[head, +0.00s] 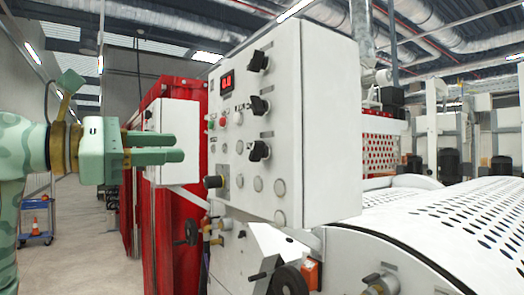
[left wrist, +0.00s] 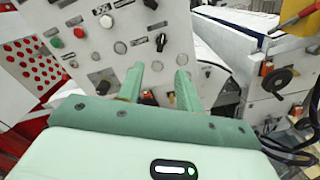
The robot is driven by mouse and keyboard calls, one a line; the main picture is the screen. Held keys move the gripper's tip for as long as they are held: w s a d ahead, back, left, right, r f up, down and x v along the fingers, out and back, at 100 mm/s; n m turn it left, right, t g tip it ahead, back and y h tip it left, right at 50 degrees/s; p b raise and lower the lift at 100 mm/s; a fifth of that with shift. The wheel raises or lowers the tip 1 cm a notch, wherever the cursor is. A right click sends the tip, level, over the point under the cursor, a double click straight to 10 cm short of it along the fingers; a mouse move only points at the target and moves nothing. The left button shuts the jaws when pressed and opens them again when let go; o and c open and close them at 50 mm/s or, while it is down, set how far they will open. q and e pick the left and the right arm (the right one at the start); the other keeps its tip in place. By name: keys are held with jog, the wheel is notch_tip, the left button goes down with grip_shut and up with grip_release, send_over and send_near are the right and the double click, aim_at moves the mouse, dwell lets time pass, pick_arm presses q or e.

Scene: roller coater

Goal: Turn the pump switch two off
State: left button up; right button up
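A white control panel (head: 315,130) carries three black rotary switches in a column: a top one (head: 259,61), a middle one (head: 260,105) and a bottom one (head: 259,151). Their labels are too small to read, so I cannot tell which is pump switch two. The left wrist view shows the middle switch (left wrist: 150,4) at its top edge and the bottom switch (left wrist: 161,42) beyond the fingers. My left gripper (head: 180,150), with green fingers, is left of the panel, apart from the switches. Its fingers (left wrist: 160,82) are spread with nothing between them. My right gripper is out of view.
The panel also has a red display (head: 227,80), a green button (head: 211,124), a red button (head: 222,121) and a black knob (head: 213,181) low on its left. A red cabinet (head: 170,230) stands behind. Perforated white covers (head: 470,225) lie at right. Open floor (head: 85,250) is at left.

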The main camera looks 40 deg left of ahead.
pick_arm(q)
jog(key=p, duration=0.7)
send_near(252, 150)
jog(key=x, duration=0.4)
jog(key=shift+w+d+r, duration=0.1)
jog(key=shift+w+r, duration=0.2)
jog(key=shift+r, duration=0.15)
jog(key=p+x, duration=0.2)
jog(key=x, duration=0.1)
jog(key=shift+w+d+f+p, duration=0.1)
jog(key=shift+w+p, duration=0.15)
jog(key=shift+p, duration=0.05)
jog(key=shift+w+d+f, duration=0.15)
jog(key=shift+w+f, duration=0.05)
jog(key=shift+w, duration=0.25)
jog(key=shift+f, duration=0.1)
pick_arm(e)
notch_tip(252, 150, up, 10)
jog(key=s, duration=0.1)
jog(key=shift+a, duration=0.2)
pick_arm(q)
jog(key=shift+c, duration=0.2)
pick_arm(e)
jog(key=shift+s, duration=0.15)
pick_arm(q)
grip_shut()
